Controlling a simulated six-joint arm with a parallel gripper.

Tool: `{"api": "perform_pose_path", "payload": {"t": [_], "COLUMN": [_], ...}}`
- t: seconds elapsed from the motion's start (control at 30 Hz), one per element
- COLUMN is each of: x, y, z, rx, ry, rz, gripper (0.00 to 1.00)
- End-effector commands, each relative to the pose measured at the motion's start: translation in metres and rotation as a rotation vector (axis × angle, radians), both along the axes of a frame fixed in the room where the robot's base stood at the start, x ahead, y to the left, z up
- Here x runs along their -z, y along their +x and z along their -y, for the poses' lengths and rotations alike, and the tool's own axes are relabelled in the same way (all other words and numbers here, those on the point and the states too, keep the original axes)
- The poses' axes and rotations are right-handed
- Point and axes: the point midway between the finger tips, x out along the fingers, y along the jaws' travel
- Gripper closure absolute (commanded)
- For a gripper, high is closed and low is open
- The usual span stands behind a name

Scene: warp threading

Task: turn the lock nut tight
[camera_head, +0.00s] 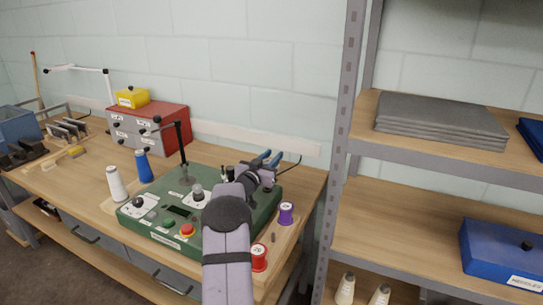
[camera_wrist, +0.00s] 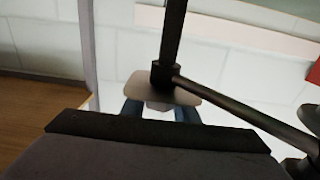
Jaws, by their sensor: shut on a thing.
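My gripper (camera_head: 270,158) reaches over the back right of the green machine (camera_head: 160,239), its blue fingers partly hidden by my wrist. In the wrist view, the two blue fingers (camera_wrist: 160,112) stand on either side of a flat pale grey-brown piece (camera_wrist: 140,88), apparently the lock nut, and are shut on it. A black upright post (camera_wrist: 173,35) and a slanting black rod (camera_wrist: 235,108) meet at a joint just beyond this piece. The lower part of the grip is hidden by my gripper body. The nut cannot be made out in the head view.
A purple spool (camera_head: 286,214) and a red spool (camera_head: 259,257) stand right of the machine. White and blue cones (camera_head: 143,166) stand at its left. A black upright arm (camera_head: 182,143) rises from its back. A shelf post (camera_head: 340,150) stands to the right.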

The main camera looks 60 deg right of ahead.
Motion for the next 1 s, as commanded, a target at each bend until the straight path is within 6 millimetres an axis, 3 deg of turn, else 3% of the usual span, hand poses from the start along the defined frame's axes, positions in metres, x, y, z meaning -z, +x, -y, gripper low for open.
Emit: {"api": "perform_pose_path", "payload": {"t": [0.33,0.37,0.43,0.77,1.0], "x": [-0.001,-0.001,-0.001,-0.001,0.000], "y": [0.000,0.000,0.000,0.000,0.001], "z": [0.000,0.000,0.000,0.000,-0.013], "rx": [0.002,0.002,0.001,0.001,0.001], "ry": [-0.004,-0.004,-0.004,-0.002,-0.002], "rz": [0.000,0.000,0.001,0.001,0.001], "gripper": [0.95,0.68,0.54,0.54,0.54]}}
